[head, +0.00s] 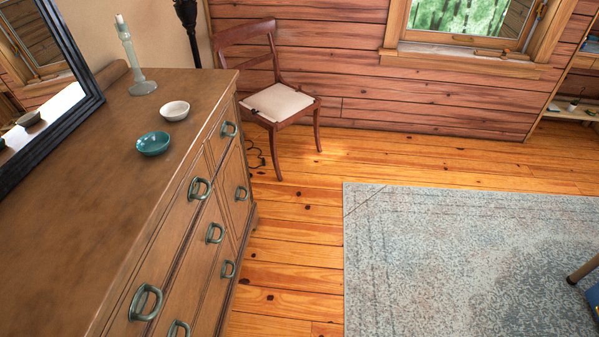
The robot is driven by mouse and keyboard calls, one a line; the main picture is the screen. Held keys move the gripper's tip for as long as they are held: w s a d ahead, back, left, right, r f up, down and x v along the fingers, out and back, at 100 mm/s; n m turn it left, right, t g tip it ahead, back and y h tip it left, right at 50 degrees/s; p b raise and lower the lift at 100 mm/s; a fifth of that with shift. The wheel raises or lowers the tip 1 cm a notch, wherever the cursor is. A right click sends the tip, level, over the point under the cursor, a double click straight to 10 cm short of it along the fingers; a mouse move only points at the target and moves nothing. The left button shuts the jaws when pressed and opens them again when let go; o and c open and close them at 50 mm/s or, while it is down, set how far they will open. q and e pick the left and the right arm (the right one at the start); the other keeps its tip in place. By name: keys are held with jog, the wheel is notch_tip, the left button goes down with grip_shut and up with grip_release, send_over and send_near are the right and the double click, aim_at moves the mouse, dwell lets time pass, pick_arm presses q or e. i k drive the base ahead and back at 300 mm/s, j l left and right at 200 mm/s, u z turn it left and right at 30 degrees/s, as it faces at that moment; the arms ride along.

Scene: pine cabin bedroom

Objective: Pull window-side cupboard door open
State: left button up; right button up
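The wooden dresser (95,195) stands along the left side. At its far end, nearest the window (470,20), is the window-side cupboard door (233,178). The door looks closed, flush with the dresser front. Its green ring-like handle (241,193) shows on the panel, below a top drawer with a similar handle (228,129). Nearer along the front are several drawers with the same kind of handle, such as the middle top one (199,188). The front is seen at a steep angle. Neither of my grippers is in view.
A wooden chair (278,100) with a pale seat stands just beyond the dresser's far end. A teal bowl (153,144), a white bowl (175,110), a candlestick (135,60) and a mirror (50,100) are on top. Bare floor and a rug (450,240) lie to the right.

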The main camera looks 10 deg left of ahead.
aim_at(231, 180)
jog(key=i+l+u, duration=0.1)
jog(key=i, duration=0.45)
jog(key=i+l+u, duration=0.15)
jog(key=i, duration=0.45)
jog(key=i+l+u, duration=0.1)
jog(key=i, duration=0.45)
jog(key=l, duration=0.1)
